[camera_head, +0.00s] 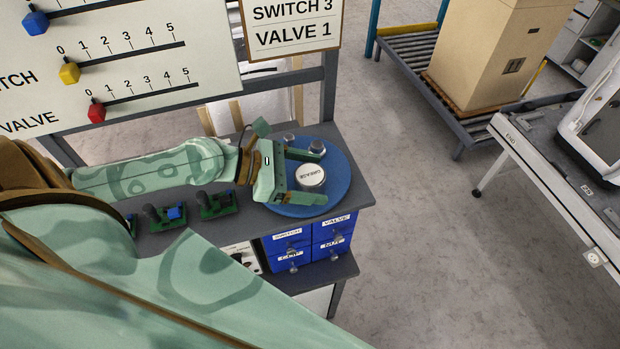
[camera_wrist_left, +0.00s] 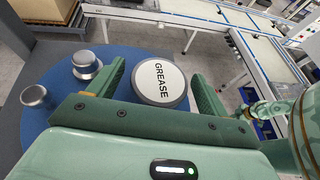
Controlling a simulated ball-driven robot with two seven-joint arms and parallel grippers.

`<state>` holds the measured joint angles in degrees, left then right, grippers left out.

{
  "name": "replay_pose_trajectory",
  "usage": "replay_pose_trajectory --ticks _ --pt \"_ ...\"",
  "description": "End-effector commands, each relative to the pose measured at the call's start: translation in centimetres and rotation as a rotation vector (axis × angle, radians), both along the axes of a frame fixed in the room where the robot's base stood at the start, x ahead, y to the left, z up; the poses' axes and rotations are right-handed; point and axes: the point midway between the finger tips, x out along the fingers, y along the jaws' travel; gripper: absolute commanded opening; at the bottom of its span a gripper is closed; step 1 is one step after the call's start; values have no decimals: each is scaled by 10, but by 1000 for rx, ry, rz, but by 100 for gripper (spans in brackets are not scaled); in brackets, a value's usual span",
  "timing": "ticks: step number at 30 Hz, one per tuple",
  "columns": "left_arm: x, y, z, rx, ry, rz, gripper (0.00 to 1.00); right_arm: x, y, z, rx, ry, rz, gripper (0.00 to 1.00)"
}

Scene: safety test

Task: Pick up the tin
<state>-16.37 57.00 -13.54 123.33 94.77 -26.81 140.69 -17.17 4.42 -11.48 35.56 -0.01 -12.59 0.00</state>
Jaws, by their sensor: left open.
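The tin (camera_head: 311,176) is a round silver can with a white lid marked GREASE. It stands upright on a round blue plate (camera_head: 338,188) at the right end of the grey workbench. My left gripper (camera_head: 317,175) is open, with one finger on each side of the tin. The left wrist view shows the tin (camera_wrist_left: 160,82) between the two spread fingers (camera_wrist_left: 160,85), with a gap visible on each side. I cannot tell how low the fingers reach along the tin. My right gripper is not in view.
Two silver knob-like pieces, one (camera_wrist_left: 87,66) near a finger and one (camera_wrist_left: 34,96) farther left, also stand on the blue plate. Green-based parts (camera_head: 215,204) line the bench. Labelled blue drawers (camera_head: 333,233) sit below. A slider board (camera_head: 110,60) stands behind.

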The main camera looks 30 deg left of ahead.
Motion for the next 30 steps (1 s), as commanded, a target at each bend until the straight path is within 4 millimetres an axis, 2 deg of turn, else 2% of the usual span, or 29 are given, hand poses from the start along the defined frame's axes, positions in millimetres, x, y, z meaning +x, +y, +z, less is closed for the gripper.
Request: replay_pose_trajectory --ticks 2,7,17,20,27,30 --pt "0 0 0 0 0 0 75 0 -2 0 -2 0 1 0" --pt "0 0 0 1 -1 0 28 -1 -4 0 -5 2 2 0" --pt "0 1 6 2 -2 0 27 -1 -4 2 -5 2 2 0" --pt "0 1 22 4 -5 -3 27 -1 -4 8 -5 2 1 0" --pt "0 0 76 3 -4 -3 27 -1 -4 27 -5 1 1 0" --pt "0 0 91 1 -4 -2 27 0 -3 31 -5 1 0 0"
